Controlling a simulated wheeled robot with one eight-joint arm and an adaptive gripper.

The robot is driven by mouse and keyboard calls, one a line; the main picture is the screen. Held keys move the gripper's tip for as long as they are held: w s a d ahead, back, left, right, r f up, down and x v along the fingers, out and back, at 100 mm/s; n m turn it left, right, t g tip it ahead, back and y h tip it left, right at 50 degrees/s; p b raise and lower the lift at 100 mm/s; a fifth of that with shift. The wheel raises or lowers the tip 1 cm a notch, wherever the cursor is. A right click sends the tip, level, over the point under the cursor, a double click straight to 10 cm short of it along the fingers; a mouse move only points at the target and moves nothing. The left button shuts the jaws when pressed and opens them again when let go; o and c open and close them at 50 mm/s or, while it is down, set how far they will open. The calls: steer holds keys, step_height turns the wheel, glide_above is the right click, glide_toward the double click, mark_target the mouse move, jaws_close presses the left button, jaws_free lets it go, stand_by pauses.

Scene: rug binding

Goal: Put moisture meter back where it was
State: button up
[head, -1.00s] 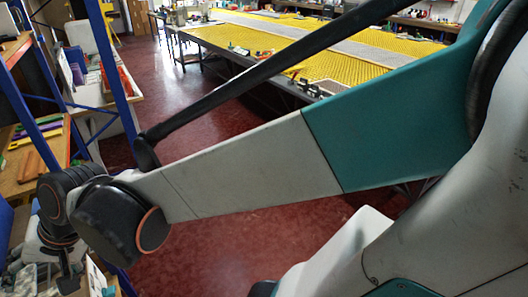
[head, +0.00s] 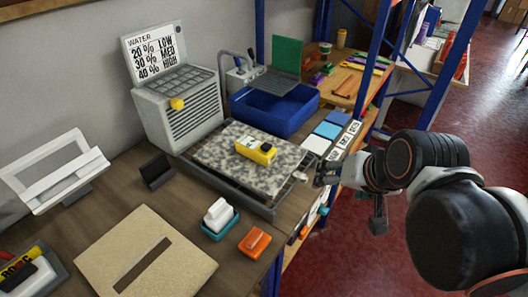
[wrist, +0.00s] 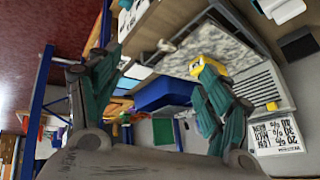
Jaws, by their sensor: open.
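The moisture meter is probably the small yellow device with a pale face (head: 256,150). It lies on a speckled grey slab (head: 222,152) in a dark shallow tray (head: 262,203) on the wooden bench. The yellow device also shows in the wrist view (wrist: 207,66), close to the tip of one finger in the picture. My gripper (head: 324,173) is at the bench's right edge, to the right of the tray and apart from the device. In the wrist view my gripper (wrist: 157,72) has its two green fingers spread wide, with nothing held between them.
A small black holder (head: 156,171) stands left of the tray, near a grey vented box (head: 183,112) with a yellow knob and a WATER chart. A blue bin (head: 272,108) is behind. A white block (head: 218,213), an orange block (head: 255,241) and a slotted board (head: 145,252) lie in front.

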steer(key=w+a+f+m+y, duration=0.3)
steer(key=w+a+m+y, duration=0.15)
steer(key=w+m, duration=0.65)
steer(key=m+t+y, duration=0.1)
steer(key=m+y, duration=0.4)
steer(key=m, duration=0.6)
glide_toward(259, 147)
steer(key=shift+m, duration=0.3)
steer(key=x, duration=0.1)
steer(key=b+x, duration=0.1)
steer(key=x, duration=0.3)
steer(key=shift+w+d+f+b, duration=0.2)
steer(key=shift+w+d+b, duration=0.05)
steer(key=shift+w+b, duration=0.1)
steer(key=shift+s+f+b+x, duration=0.1)
steer(key=shift+b+x, duration=0.25)
steer(key=shift+x, duration=0.55)
steer(key=shift+s+f+b+x, duration=0.1)
steer(key=shift+b+x, duration=0.3)
steer(key=shift+x, duration=0.55)
steer(key=shift+s+f+b+x, duration=0.15)
steer(key=shift+b+x, duration=0.2)
steer(key=shift+x, duration=0.55)
steer(key=shift+r+t, duration=0.15)
steer(key=shift+t, duration=0.15)
steer(key=c, duration=1.4)
